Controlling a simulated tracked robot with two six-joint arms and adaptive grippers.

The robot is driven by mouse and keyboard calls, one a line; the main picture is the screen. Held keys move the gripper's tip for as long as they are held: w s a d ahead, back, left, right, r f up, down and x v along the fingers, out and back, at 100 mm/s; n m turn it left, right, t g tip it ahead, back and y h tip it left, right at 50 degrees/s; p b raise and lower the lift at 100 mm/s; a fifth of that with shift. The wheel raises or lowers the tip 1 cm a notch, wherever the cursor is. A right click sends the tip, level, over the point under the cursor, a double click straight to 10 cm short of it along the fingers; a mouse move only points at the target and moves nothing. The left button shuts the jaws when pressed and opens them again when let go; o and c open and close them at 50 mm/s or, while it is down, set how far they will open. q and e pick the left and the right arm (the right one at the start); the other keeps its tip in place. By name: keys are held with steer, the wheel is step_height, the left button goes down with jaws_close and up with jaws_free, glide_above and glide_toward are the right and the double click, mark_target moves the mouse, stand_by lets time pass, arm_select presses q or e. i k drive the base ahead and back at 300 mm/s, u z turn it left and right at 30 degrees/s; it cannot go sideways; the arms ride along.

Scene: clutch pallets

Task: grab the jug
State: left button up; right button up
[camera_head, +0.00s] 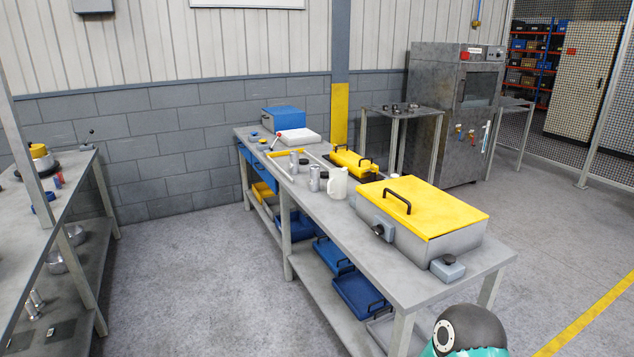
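The jug (337,183) is white or cream and stands upright on the grey workbench (400,275), near the middle of its top. Its handle side appears to face right, towards the yellow-lidded box. No gripper touches it. Neither of my grippers shows in the head view. Only a rounded dark and teal part, likely of my own arm, shows at the bottom edge.
A grey box with a yellow lid (425,205) stands right of the jug. Metal cylinders (314,178) stand left of it, and a smaller yellow-lidded case (353,162) behind it. Blue trays (360,293) lie on the lower shelf. Floor (200,270) left of the bench is clear.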

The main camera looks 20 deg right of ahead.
mark_target(337, 185)
steer(key=u, duration=0.05)
steer(key=i, duration=2.05)
steer(key=z, duration=0.35)
steer(key=i, duration=1.05)
steer(key=z, duration=0.15)
